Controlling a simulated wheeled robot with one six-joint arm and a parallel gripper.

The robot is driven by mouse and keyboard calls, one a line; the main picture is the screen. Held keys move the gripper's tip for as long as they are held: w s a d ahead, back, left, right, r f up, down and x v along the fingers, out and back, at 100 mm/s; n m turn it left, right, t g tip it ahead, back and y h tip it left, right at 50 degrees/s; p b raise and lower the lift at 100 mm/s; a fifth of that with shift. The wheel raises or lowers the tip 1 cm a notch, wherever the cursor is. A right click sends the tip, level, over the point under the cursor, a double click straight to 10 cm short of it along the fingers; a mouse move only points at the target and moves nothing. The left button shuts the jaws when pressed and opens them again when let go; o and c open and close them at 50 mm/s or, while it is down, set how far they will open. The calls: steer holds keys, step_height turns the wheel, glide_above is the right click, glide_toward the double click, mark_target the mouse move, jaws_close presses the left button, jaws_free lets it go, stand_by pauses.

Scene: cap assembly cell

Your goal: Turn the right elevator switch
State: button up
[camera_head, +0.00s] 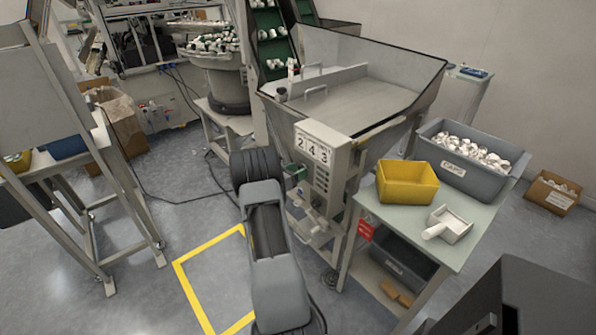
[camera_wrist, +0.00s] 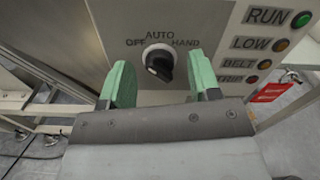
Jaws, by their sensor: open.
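The switch is a black rotary knob (camera_wrist: 158,66) on a grey panel, marked OFF, AUTO and HAND. A pale mark shows on the knob, but I cannot tell for sure which position it points to. My gripper (camera_wrist: 160,76) has its two green fingers apart, one on each side of the knob, with visible gaps on both sides; how deep they reach is unclear. In the head view, my gripper (camera_head: 297,172) is at the left side of the control box (camera_head: 326,160) on the hopper's front. The knob is not discernible there.
Right of the knob are RUN (camera_wrist: 301,19), LOW, BELT and TRIP lamps; RUN is green. A red tag (camera_wrist: 272,93) hangs lower right. In the head view, a table (camera_head: 458,252) with a yellow bin (camera_head: 408,184) and grey bin (camera_head: 450,177) stands right of the hopper (camera_head: 350,95).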

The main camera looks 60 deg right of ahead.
steer(key=shift+d, duration=0.15)
steer(key=shift+s+d, duration=0.1)
steer(key=c, duration=0.9)
steer(key=shift+f, duration=0.1)
steer(key=shift+m+b, duration=0.3)
steer(key=shift+b, duration=0.2)
steer(key=m+b, duration=0.5)
steer(key=b, duration=0.3)
steer(key=m+b, duration=0.6)
steer(key=b, duration=0.3)
steer(key=m+b, duration=0.6)
steer(key=b, duration=0.3)
steer(key=shift+f, duration=0.25)
steer(key=shift+r+m, duration=0.1)
steer(key=shift+m, duration=0.2)
